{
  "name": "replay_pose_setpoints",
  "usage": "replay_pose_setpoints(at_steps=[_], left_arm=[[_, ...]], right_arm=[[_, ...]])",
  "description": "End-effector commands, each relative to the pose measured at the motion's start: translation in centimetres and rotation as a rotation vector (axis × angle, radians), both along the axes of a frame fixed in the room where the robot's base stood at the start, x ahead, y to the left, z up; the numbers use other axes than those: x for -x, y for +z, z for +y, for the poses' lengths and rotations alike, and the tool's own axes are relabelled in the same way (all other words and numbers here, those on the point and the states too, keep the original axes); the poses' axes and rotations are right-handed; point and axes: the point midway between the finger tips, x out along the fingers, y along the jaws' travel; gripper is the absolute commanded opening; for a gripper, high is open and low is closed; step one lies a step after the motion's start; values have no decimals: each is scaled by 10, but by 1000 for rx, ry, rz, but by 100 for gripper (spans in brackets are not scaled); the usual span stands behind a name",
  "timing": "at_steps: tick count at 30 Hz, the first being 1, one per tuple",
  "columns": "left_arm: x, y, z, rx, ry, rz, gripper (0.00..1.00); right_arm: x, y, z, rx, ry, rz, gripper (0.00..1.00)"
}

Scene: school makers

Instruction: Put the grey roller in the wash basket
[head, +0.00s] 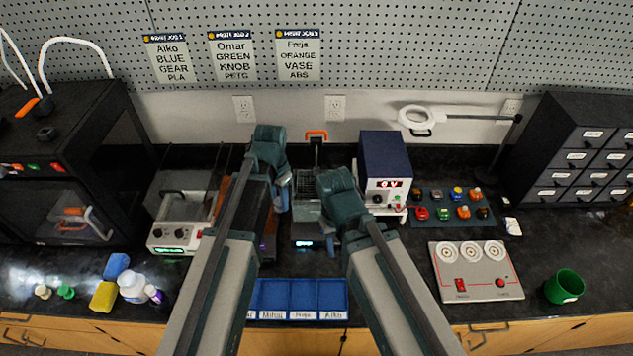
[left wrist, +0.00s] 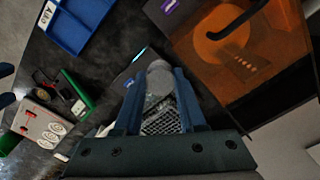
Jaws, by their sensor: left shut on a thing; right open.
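A grey roller (left wrist: 158,76) shows between the fingertips of my left gripper (left wrist: 161,88) in the left wrist view. The gripper is shut on it. Just behind it in that view is the wire mesh of the wash basket (left wrist: 162,118); I cannot tell whether the roller touches it. In the head view the basket (head: 306,182) stands at the back centre, and my left gripper (head: 283,200) is at its left side. The roller is hidden there by my arm. My right gripper (head: 331,222) is open, right of the basket, its fingers mostly hidden.
A dark unit with a lit display (head: 304,244) sits in front of the basket. A blue power supply (head: 385,160) stands close on the right, and an orange see-through box (left wrist: 230,45) on the other side. A blue sorting tray (head: 300,297) lies at the front.

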Motion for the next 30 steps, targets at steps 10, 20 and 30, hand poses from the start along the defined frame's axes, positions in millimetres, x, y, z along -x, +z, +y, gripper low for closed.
replay_pose_setpoints(at_steps=[10,20,30], left_arm=[[-44,-7,-35,0,-4,0,0],[-100,-14,-84,0,-3,0,0],[-112,-15,-96,0,0,0,0]], right_arm=[[0,-7,0,0,0,0,50],[0,-13,0,0,-1,0,50],[0,-14,0,0,-1,0,50]])
